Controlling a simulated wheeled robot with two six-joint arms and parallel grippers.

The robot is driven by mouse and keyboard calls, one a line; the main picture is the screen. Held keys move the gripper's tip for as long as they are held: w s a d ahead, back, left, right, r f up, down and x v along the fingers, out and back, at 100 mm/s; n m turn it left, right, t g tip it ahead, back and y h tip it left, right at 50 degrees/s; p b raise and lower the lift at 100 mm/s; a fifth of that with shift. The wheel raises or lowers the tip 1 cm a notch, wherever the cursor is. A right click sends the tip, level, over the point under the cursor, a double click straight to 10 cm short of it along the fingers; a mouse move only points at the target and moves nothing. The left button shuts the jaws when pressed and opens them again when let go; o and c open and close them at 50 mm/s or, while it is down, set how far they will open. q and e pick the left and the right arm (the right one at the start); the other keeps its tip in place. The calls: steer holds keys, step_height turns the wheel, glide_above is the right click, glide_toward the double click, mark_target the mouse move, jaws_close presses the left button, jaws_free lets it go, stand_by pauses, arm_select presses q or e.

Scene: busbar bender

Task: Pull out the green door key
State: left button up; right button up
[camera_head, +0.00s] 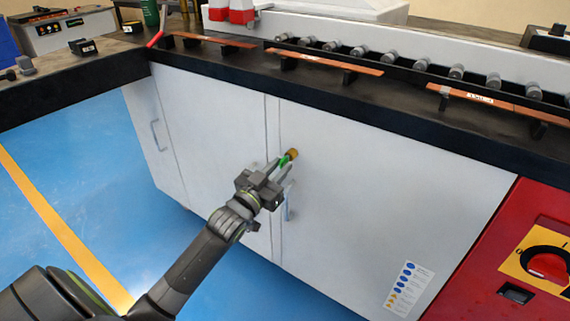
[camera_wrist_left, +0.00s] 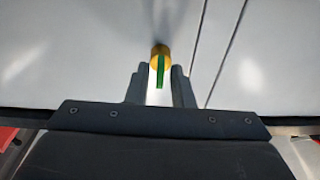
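The green door key (camera_head: 285,160) sits in a round brass lock (camera_head: 293,153) on the white cabinet door (camera_head: 345,185). It also shows in the left wrist view (camera_wrist_left: 160,74), standing out from the lock (camera_wrist_left: 160,50) towards me. My left gripper (camera_head: 279,168) is in front of the lock with one finger on each side of the key. In the left wrist view the fingers (camera_wrist_left: 158,80) are apart, with a pale gap between the key and each finger, so it is open. My right gripper is in neither view.
A door handle (camera_head: 289,204) is just below the gripper. The black worktop edge (camera_head: 380,120) overhangs the doors, with copper bars (camera_head: 325,60) and rollers above it. A red panel with a rotary switch (camera_head: 546,264) is at right. The blue floor (camera_head: 90,170) is clear.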

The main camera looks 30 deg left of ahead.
arm_select(q)
steer(key=shift+w+r, duration=0.1)
steer(key=shift+w, duration=0.15)
stand_by(0.4)
jaws_close()
